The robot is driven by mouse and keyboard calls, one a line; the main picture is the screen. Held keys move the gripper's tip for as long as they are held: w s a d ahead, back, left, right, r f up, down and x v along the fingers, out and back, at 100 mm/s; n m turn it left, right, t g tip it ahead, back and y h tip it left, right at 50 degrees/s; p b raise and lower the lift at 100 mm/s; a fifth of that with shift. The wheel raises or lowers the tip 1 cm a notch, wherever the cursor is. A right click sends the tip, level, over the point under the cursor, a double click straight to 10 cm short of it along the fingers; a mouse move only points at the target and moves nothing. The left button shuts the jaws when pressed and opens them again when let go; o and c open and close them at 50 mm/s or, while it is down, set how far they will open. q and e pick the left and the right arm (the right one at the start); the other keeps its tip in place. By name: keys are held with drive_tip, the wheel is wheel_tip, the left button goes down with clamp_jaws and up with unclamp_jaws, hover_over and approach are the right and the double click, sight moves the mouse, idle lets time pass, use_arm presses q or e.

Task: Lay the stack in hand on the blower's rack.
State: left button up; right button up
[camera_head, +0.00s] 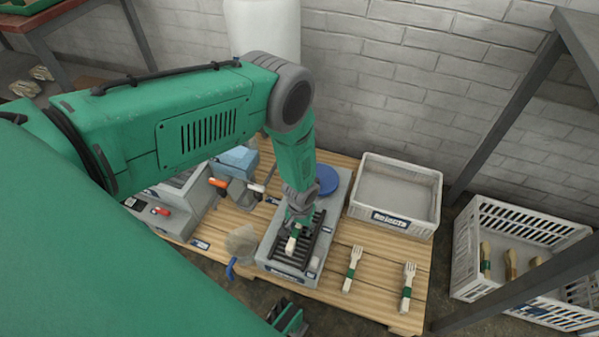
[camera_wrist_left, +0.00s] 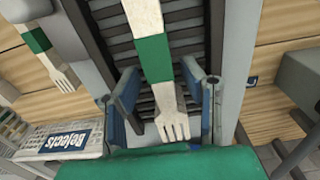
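A wooden fork stack (camera_head: 293,242) with a green band lies along the dark slatted rack (camera_head: 316,236) of the grey blower (camera_head: 338,205). In the left wrist view the stack (camera_wrist_left: 152,55) runs down the middle over the slats (camera_wrist_left: 195,42), tines toward me. My left gripper (camera_head: 298,218) points down over the rack. Its two blue-padded fingers (camera_wrist_left: 160,90) stand either side of the stack, with a gap showing at the right. A green and black part at the bottom of the head view (camera_head: 288,318) may be my right gripper; its fingers are not clear.
Two banded forks (camera_head: 352,268) (camera_head: 407,288) lie on the wooden pallet right of the blower. A labelled grey bin (camera_head: 437,195) stands behind them. A white crate (camera_head: 463,262) with wooden pieces is at far right. A machine with a red button (camera_head: 160,212) stands left.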

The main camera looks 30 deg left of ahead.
use_arm(q)
wheel_tip(320, 180, up, 12)
drive_tip(key=p, duration=0.5)
drive_tip(key=s+r+m, duration=0.1)
drive_tip(key=s+r, duration=0.3)
drive_tip(key=s, duration=0.3)
drive_tip(key=s+a+r+m, duration=0.1)
drive_tip(key=s+r, duration=0.3)
drive_tip(key=s, duration=0.4)
drive_tip(key=s+r+m, duration=0.1)
drive_tip(key=s+r, duration=0.4)
drive_tip(key=s, duration=0.2)
drive_tip(key=shift+s+a+t, duration=0.15)
drive_tip(key=shift+s+t, duration=0.15)
drive_tip(key=shift+r, duration=0.1)
